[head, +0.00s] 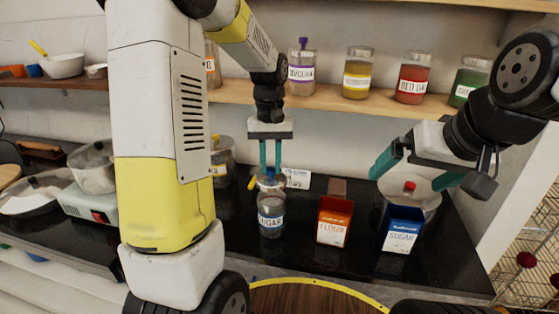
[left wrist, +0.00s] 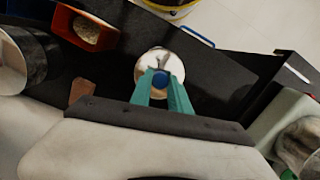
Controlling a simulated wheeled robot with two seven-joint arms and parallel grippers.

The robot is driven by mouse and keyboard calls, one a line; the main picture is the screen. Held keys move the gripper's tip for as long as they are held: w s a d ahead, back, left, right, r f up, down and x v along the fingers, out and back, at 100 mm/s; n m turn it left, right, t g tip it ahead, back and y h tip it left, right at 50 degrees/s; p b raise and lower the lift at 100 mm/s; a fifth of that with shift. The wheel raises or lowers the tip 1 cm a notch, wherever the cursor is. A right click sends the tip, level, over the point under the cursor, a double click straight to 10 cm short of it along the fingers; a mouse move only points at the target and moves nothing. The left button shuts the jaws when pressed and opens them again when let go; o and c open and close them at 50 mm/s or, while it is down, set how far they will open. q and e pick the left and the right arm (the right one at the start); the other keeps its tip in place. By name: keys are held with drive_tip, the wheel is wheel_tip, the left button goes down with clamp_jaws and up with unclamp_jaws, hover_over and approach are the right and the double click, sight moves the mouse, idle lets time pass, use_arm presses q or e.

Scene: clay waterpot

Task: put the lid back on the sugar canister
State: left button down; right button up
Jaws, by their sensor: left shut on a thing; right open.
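The glass sugar canister (head: 271,216), labelled SUGAR, stands upright on the dark counter. My left gripper (head: 270,174) points straight down above it, shut on the blue knob of the lid. The round, shiny lid (head: 268,185) is at the canister's mouth; I cannot tell whether it rests on the rim or hovers just above. In the left wrist view, the lid (left wrist: 158,60) sits between and beyond the teal fingers (left wrist: 161,82), and hides the canister. My right gripper (head: 417,172) is open and empty above a large container with a red knob (head: 409,187).
An orange FLOUR box (head: 334,222) and a blue SUGAR box (head: 402,229) stand right of the canister. A yellow-knobbed jar (head: 221,160) and a small white card (head: 297,179) are behind. A shelf (head: 330,101) with several jars runs above. A yellow-rimmed round wooden top (head: 310,299) is in front.

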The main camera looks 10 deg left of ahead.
sight(271, 182)
use_arm(q)
drive_tip(key=shift+f, duration=2.95)
drive_tip(key=shift+f, duration=0.1)
drive_tip(key=c, duration=1.1)
unclamp_jaws()
drive_tip(key=shift+c, duration=0.2)
drive_tip(key=o, duration=0.5)
drive_tip(key=shift+c, duration=0.2)
drive_tip(key=shift+r, duration=3.5)
